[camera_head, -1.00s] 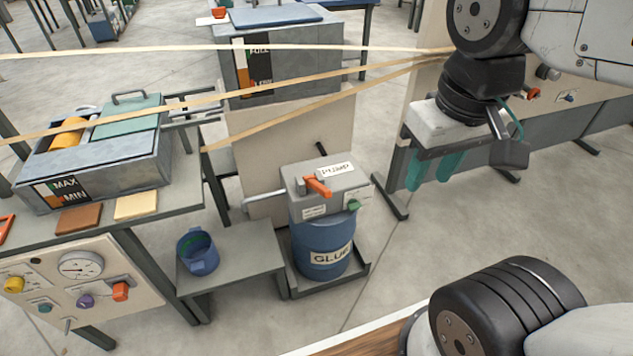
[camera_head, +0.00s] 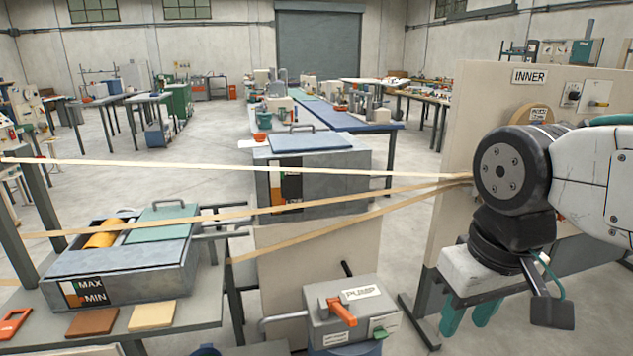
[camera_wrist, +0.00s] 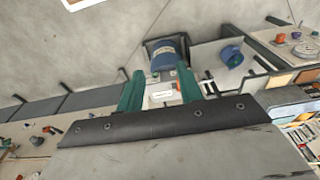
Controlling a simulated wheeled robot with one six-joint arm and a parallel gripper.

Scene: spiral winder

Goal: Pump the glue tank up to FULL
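The grey pump box (camera_head: 352,313), labelled PUMP, has an orange lever (camera_head: 343,312) and a green control (camera_head: 385,328). It sits on a blue drum, nearly cut off below; the drum also shows in the wrist view (camera_wrist: 166,55). Behind stands a grey tank (camera_head: 345,185) with a blue lid and a level gauge (camera_head: 277,188) with orange, white and green areas; paper strips cross before it and its reading is unclear. My gripper (camera_head: 468,315) points down, right of and apart from the pump. Its teal fingers are apart and empty; in the wrist view the pump box (camera_wrist: 163,93) appears between them.
Paper strips (camera_head: 330,168) stretch across to the beige panel (camera_head: 462,120) marked INNER. A smaller MAX/MIN tray (camera_head: 125,265) with an orange roller stands left. A blue bucket (camera_wrist: 232,57) is near the drum.

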